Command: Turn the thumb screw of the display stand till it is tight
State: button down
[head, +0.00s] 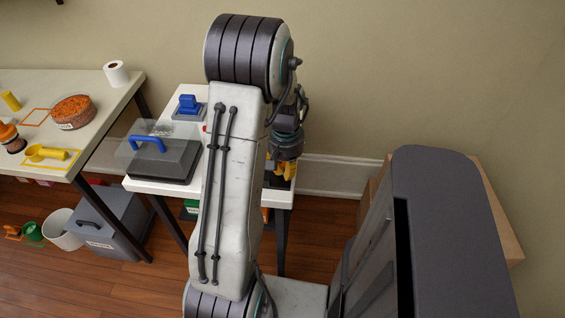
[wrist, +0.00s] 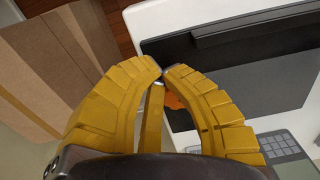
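My gripper (wrist: 163,74) has yellow segmented fingers that curve inward, with their tips close together. A small grey, metal-looking bit shows at the tips; I cannot tell whether it is part of the fingers or a thumb screw between them. A small orange piece (wrist: 175,102) shows behind the right finger, against a grey surface (wrist: 262,92) in the wrist view. I cannot make out the display stand or its thumb screw for sure. In the head view my gripper (head: 283,175) is over the right end of the small white table (head: 140,184), partly hidden by my arm.
A dark case with a clear lid and blue handle (head: 147,144) and a blue-topped block (head: 188,105) stand left of my arm. A device with grey keys (wrist: 283,147) is right of my fingers. A larger table (head: 100,92) stands at left; a cardboard-coloured box (head: 502,215) at right.

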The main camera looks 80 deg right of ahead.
jog(key=shift+w+r+b, duration=0.1)
jog(key=shift+w+b, duration=0.2)
jog(key=shift+w, duration=0.5)
jog(key=shift+a, duration=0.25)
jog(key=shift+r, duration=0.1)
jog(key=shift+d+r+p, duration=0.1)
jog(key=shift+r+p, duration=0.5)
jog(key=shift+r, duration=0.3)
jog(key=shift+w+r+p, duration=0.2)
jog(key=shift+r+p, duration=0.5)
jog(key=shift+r, duration=0.2)
jog(key=shift+s+a+r+p, duration=0.1)
jog(key=shift+a+r+p, duration=0.05)
jog(key=shift+r+p, duration=0.35)
jog(key=shift+s+a+r+p, duration=0.1)
jog(key=shift+r+p, duration=0.2)
jog(key=shift+r, duration=0.25)
